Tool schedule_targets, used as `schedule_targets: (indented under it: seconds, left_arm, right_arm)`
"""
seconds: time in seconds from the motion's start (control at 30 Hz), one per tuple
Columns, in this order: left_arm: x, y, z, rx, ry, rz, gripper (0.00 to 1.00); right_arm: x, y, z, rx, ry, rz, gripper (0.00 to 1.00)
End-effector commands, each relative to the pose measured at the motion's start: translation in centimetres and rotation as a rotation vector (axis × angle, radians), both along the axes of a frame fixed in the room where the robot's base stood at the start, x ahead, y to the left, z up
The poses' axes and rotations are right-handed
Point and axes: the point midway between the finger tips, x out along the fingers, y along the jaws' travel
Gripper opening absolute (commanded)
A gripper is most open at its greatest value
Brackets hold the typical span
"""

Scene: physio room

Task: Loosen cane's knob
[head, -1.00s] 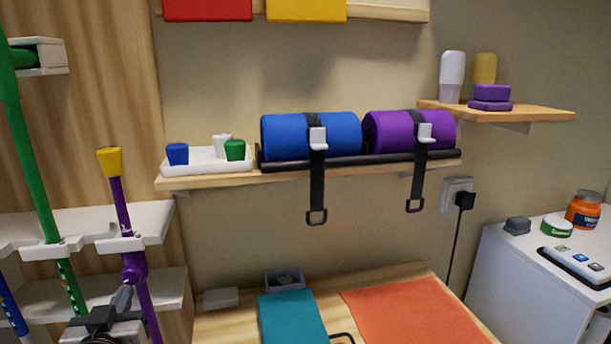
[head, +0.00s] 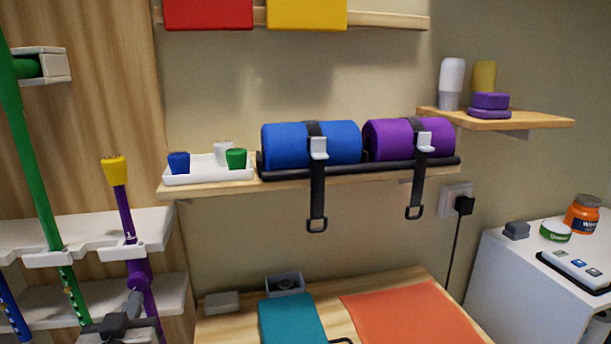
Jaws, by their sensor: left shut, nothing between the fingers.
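The purple cane (head: 124,215) with a yellow end (head: 115,170) stands tilted in a notch of the white rack at the left. Its purple knob (head: 139,271) sits on the shaft just below the upper rack shelf. My left gripper (head: 134,303) is at the lower left, just below the knob, with its grey fingertips shut and empty. The fingertips overlap the shaft in the picture; I cannot tell if they touch the cane or knob. The lower shaft is partly hidden by the gripper. My right gripper is not in view.
A green cane (head: 38,185) and a blue cane (head: 12,315) stand left of the purple one. White rack shelves (head: 85,230) surround the shafts. A wooden wall shelf (head: 215,186) holds a tray and rolled mats. A wooden table (head: 245,325) is to the right.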

Motion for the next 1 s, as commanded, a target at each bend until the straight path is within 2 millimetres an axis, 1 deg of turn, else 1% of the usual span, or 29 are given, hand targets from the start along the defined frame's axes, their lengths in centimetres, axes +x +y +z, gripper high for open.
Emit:
schedule_targets:
  seconds: [0.03,0.23,0.6,0.77,1.0]
  left_arm:
    - [0.1,-0.27,0.72,-0.001,-0.014,-0.004,0.0]
    - [0.18,-0.57,0.86,0.002,-0.016,-0.004,0.0]
    - [0.22,-0.64,0.98,0.003,-0.02,-0.004,0.0]
    - [0.24,-0.65,0.89,0.003,-0.021,-0.004,0.0]
    - [0.28,-0.93,0.15,0.002,-0.018,-0.004,0.0]
  right_arm:
    - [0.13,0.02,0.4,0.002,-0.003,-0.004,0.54]
    - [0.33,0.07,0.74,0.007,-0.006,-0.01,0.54]
    - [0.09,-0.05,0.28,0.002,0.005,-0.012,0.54]
    - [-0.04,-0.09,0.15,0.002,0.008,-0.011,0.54]
    - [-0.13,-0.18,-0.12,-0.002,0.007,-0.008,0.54]
